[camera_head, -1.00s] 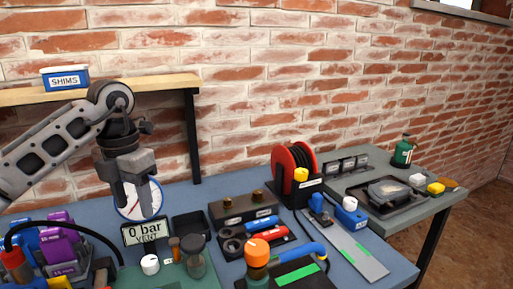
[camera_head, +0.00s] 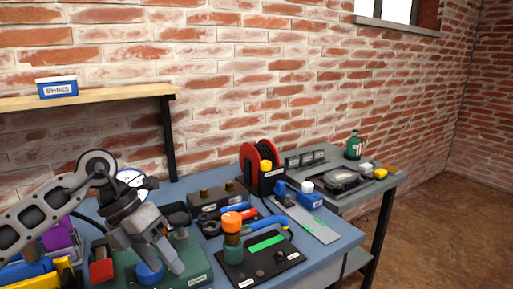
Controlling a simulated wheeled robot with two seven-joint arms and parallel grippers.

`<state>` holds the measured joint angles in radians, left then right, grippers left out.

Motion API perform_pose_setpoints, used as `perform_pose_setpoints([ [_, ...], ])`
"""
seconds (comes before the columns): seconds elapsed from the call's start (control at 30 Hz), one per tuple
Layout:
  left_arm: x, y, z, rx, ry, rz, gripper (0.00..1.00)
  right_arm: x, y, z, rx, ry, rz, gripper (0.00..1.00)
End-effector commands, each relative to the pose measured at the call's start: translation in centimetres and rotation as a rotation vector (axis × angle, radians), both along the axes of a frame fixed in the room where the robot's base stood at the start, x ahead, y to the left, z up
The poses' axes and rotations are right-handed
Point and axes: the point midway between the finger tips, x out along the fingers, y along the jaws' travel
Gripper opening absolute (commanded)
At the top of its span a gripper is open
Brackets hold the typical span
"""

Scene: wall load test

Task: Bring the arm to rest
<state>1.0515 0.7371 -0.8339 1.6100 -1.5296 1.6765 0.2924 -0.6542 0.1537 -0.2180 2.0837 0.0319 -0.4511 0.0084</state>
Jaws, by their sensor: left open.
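My left arm comes in from the left. Its gripper (camera_head: 160,262) points down and to the right, low over the green board (camera_head: 201,268) at the front left of the blue bench. The jaws are open, and a blue round cap (camera_head: 149,273) shows by the fingertips. I cannot tell whether the fingers touch it. The round gauge (camera_head: 131,178) is partly hidden behind the arm. My right gripper is not in view.
An orange-capped valve (camera_head: 232,222) stands on a black plate right of the gripper. A red hose reel (camera_head: 258,163) stands further back. A shelf with a blue SHIMS box (camera_head: 58,88) hangs at upper left. Open floor (camera_head: 440,225) lies to the right.

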Motion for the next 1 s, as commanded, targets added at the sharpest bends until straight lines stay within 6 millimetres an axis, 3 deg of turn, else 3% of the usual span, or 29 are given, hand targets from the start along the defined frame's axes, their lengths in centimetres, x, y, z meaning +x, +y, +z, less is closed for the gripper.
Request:
perform_pose_setpoints([
  [0.1, -2.1, -5.4, -1.7, -0.239, 0.055, -0.034, 0.54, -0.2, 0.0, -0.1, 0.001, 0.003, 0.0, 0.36],
  [0.23, -5.4, -12.7, -1.3, -0.674, 0.17, 0.023, 0.54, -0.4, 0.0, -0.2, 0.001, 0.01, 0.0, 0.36],
  [0.3, -6.4, -15.3, 0.0, -0.932, 0.253, 0.129, 0.54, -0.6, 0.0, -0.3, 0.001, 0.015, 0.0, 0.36],
  [0.4, -6.2, -16.4, 1.6, -1.256, 0.386, 0.37, 0.54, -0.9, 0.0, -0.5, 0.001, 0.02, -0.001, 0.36],
  [0.47, -5.5, -15.8, 1.7, -1.416, 0.475, 0.56, 0.54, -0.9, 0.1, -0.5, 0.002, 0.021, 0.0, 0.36],
  [0.53, -4.4, -14.2, 0.5, -1.563, 0.581, 0.823, 0.54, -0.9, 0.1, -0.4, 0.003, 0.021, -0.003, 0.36],
  [0.67, -3.7, -9.6, -5.8, -1.69, 0.788, 1.393, 0.54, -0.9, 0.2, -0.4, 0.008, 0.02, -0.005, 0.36],
  [0.8, -7.1, -5.5, -14.6, -1.609, 0.989, 1.97, 0.54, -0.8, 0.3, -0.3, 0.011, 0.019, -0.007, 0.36],
  [0.9, -10.6, -4.0, -19.3, -1.486, 1.098, 2.263, 0.54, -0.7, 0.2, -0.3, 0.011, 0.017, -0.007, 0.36],
  [1.0, -13.8, -3.2, -22.3, -1.366, 1.177, 2.456, 0.54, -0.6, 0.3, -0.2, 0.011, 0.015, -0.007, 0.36],
])
